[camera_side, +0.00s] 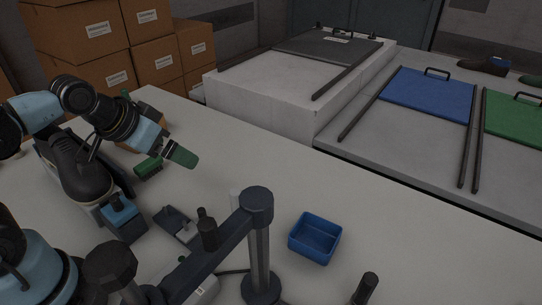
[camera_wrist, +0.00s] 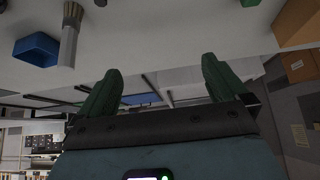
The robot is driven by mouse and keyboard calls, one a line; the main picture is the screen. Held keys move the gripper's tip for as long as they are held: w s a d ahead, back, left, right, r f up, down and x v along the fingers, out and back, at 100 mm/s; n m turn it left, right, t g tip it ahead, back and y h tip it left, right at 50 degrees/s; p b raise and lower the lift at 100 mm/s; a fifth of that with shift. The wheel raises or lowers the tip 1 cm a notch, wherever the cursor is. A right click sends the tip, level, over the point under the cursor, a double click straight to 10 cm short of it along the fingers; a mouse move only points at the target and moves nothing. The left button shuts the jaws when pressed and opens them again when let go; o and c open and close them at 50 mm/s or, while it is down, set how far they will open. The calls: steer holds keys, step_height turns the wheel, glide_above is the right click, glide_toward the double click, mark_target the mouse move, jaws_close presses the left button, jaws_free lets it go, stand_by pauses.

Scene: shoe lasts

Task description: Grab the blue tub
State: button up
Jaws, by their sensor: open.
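The blue tub (camera_side: 314,238) is a small open rectangular box. It stands upright on the pale table, right of the dark stand in the side view, and looks empty. The tub also shows at the upper left of the wrist view (camera_wrist: 37,50), where the scene appears upside down. My gripper (camera_side: 169,161) has two green fingers, spread apart with nothing between them. It is raised at the left of the side view, well away from the tub. In the wrist view my gripper (camera_wrist: 160,84) has a clear gap between its fingers.
A dark stand with an upright post (camera_side: 259,245) and a crossbar is between my gripper and the tub. Cardboard boxes (camera_side: 95,45) are stacked behind my arm. A blue panel (camera_side: 428,95) and a green panel (camera_side: 515,125) lie on the far bench. The table behind the tub is clear.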

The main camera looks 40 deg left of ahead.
step_height(320, 180, up, 5)
steer(key=n+g+h, duration=0.6)
steer(key=n+h, duration=0.8)
steer(key=n, duration=0.5)
glide_above(316, 244)
steer(key=a, duration=0.3)
step_height(316, 244, down, 10)
steer(key=shift+d+f, duration=0.1)
steer(key=shift+f, duration=2.6)
step_height(316, 244, down, 2)
steer(key=shift+f, duration=0.1)
steer(key=shift+d+f+y, duration=0.15)
steer(key=shift+d+f, duration=0.05)
steer(key=shift+d, duration=0.3)
steer(key=shift+d+f+y, duration=0.15)
steer(key=shift+d, duration=0.35)
steer(key=shift+d+f, duration=0.2)
steer(key=shift+d, duration=0.2)
